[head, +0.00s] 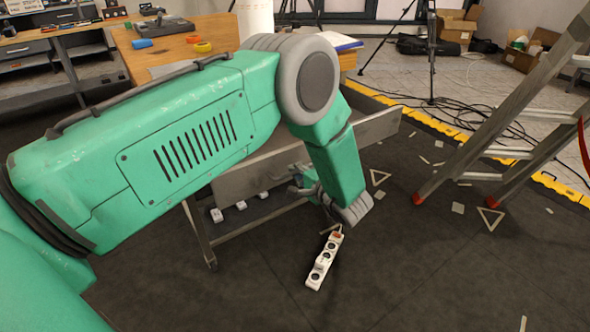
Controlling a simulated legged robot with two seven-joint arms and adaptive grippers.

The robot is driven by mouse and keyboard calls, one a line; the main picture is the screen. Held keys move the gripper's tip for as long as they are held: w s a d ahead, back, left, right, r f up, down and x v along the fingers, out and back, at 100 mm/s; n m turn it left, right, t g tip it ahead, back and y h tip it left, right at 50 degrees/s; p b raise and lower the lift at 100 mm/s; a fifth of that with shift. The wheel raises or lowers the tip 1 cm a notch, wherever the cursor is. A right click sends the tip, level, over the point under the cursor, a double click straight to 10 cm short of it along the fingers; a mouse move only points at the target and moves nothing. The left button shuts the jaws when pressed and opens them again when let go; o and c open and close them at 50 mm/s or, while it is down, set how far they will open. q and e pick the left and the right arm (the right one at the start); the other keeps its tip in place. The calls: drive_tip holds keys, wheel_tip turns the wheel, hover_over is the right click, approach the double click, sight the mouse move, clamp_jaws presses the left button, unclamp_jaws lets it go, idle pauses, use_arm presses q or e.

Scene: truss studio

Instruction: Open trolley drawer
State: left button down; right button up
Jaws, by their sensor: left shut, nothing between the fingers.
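The trolley has a wooden top (180,50) and stands behind my left arm. Its grey metal drawer (372,130) sticks out from under the top, with a strip of its inside showing behind the front panel. Much of the drawer and trolley is hidden by my green left arm. My left gripper (300,188) is at the drawer front's lower side, partly hidden by my forearm. Its fingers are shut with nothing held; I cannot tell whether they touch the drawer. My right gripper is out of view.
A white power strip (324,262) lies on the dark floor before the trolley. A ladder (490,125) stands at right, near yellow edging (440,127). A tripod (432,60) and cables are behind. A workbench (45,60) is at back left. The front floor is mostly clear.

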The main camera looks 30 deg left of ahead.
use_arm(q)
drive_tip(key=c, duration=1.6)
unclamp_jaws()
drive_tip(key=shift+s+f, duration=0.1)
drive_tip(key=shift+f, duration=0.05)
drive_tip(key=v, duration=1.2)
